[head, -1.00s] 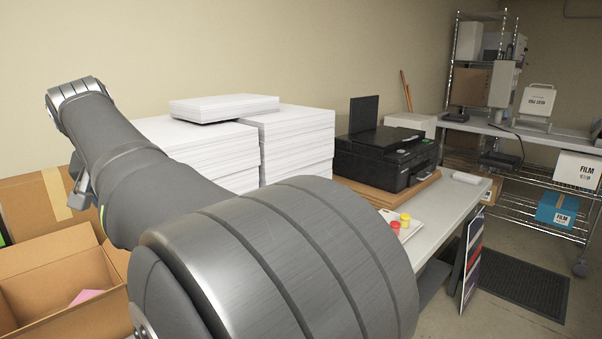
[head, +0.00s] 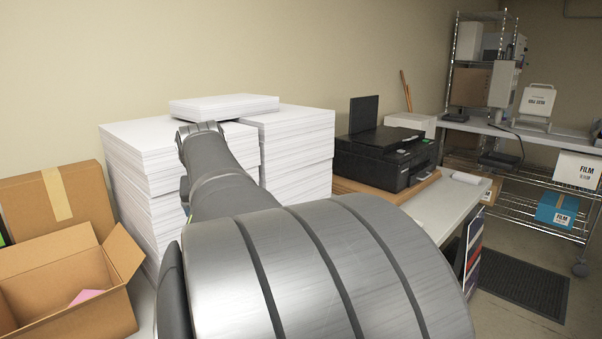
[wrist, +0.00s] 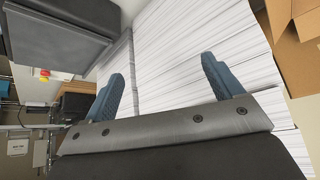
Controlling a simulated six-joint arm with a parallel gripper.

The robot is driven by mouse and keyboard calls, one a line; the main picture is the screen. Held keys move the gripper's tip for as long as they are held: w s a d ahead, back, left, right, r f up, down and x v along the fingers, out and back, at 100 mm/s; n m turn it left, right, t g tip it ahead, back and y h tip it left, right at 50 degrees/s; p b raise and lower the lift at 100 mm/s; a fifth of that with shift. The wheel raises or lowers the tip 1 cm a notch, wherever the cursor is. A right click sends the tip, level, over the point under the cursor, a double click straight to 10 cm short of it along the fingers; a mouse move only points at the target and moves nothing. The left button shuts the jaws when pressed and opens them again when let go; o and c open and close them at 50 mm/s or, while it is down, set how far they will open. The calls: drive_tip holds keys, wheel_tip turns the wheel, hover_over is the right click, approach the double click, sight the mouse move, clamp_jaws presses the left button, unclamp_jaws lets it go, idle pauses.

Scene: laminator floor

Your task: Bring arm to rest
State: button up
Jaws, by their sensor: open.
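My gripper (wrist: 160,85) shows in the wrist view with its two blue-grey fingers spread apart and nothing between them. Stacked white paper (wrist: 180,40) lies beyond the fingers; I cannot tell the exact gap. In the head view my grey arm fills the lower middle and reaches back toward the tall paper stacks (head: 140,150). The gripper itself is hidden behind the arm there.
An open cardboard box (head: 70,300) with a pink item (head: 86,296) stands at the left, a taped box (head: 60,205) behind it. A black printer (head: 385,155) sits on the table right of the stacks. Wire shelving (head: 520,195) stands at the far right.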

drive_tip(key=w+d+f+m, duration=0.1)
drive_tip(key=w+d+f, duration=0.2)
drive_tip(key=d, duration=0.4)
drive_tip(key=w+d+f+m+h, duration=0.1)
drive_tip(key=w+d+f, duration=0.2)
drive_tip(key=d+f, duration=0.2)
drive_tip(key=shift+w+d+f+m+h, duration=0.3)
drive_tip(key=shift+d+m, duration=0.1)
drive_tip(key=shift+d, duration=0.8)
drive_tip(key=s+a+r+n+y, duration=0.1)
drive_tip(key=s+a+r, duration=0.3)
drive_tip(key=a, duration=0.4)
drive_tip(key=s+a+r+n+y, duration=0.1)
drive_tip(key=s+a+r+n, duration=0.1)
drive_tip(key=s+a+r, duration=0.2)
drive_tip(key=a+r, duration=0.3)
drive_tip(key=a, duration=0.2)
drive_tip(key=shift+s+a, duration=0.2)
drive_tip(key=shift+s, duration=0.15)
drive_tip(key=shift+f, duration=0.1)
